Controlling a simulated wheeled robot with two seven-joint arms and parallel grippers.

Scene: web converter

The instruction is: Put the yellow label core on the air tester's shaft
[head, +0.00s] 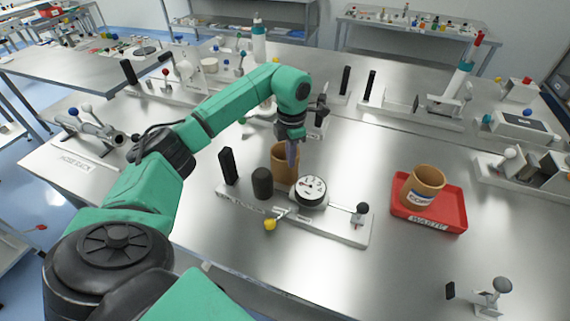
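My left gripper (292,152) points straight down at the rim of a brown cardboard core (284,172). The fingers overlap the rim, and I cannot tell whether they are shut on its wall. This core is upright behind the air tester; its base is partly hidden and no yellow label shows on it. The air tester (338,228) is a pale plate with a round white dial (311,189), a black post (228,167) and a short dark cylinder (262,183), perhaps its shaft, just left of the core. My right gripper is not in view.
A second brown core (424,183) with a white, blue and red label stands in a red tray (440,221) marked waste. A yellow-knobbed lever (270,224) sticks out at the tester's front. Other fixtures line the back and right; bare steel lies between tester and tray.

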